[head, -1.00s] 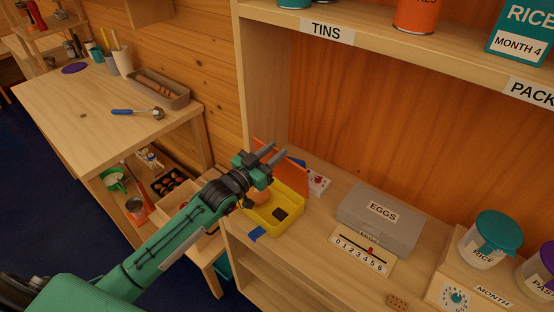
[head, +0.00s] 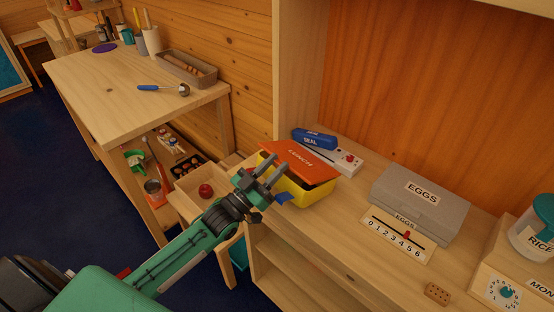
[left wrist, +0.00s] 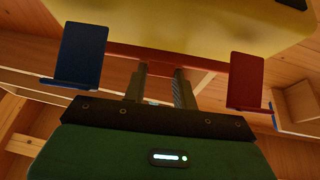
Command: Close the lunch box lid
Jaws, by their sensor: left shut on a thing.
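The yellow lunch box (head: 312,194) stands on the shelf counter. Its orange lid (head: 318,169), marked LUNCH, lies over the box top, close to level; I cannot tell whether it is fully seated. My left gripper (head: 281,166) is at the lid's front edge, shut on the lid, and its fingers hide part of that edge. A blue latch (head: 284,198) sticks out at the front. In the left wrist view, the yellow box (left wrist: 190,30) is above the fingers (left wrist: 159,82), with the blue latch (left wrist: 78,55) left and a red latch (left wrist: 245,80) right. My right gripper is out of view.
A blue SEAL item (head: 314,138) and a white card (head: 345,160) lie behind the box. A grey egg box (head: 410,205) and a number scale (head: 395,240) are to the right. A wooden drawer (head: 188,200) holding a red apple (head: 205,190) is to the left.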

